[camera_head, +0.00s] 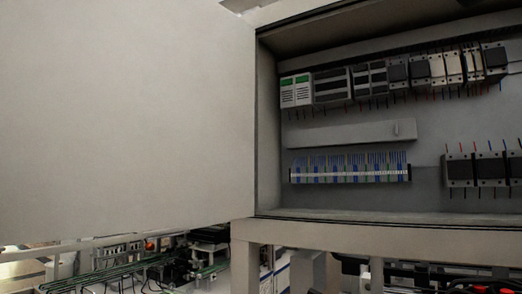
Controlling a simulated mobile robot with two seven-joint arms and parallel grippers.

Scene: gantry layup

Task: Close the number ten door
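A large pale grey door (125,120) stands open and fills the left half of the head view. Its hinged edge meets the left side of an electrical cabinet (345,238). No number shows on the door face I see, so I cannot tell whether it is number ten. The cabinet's inside is exposed at right. Neither of my grippers is in view.
Inside the cabinet are rows of modules (332,86), a terminal strip (350,174) and dark contactors (490,170). Below the door are green rails (110,276) and other machinery.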

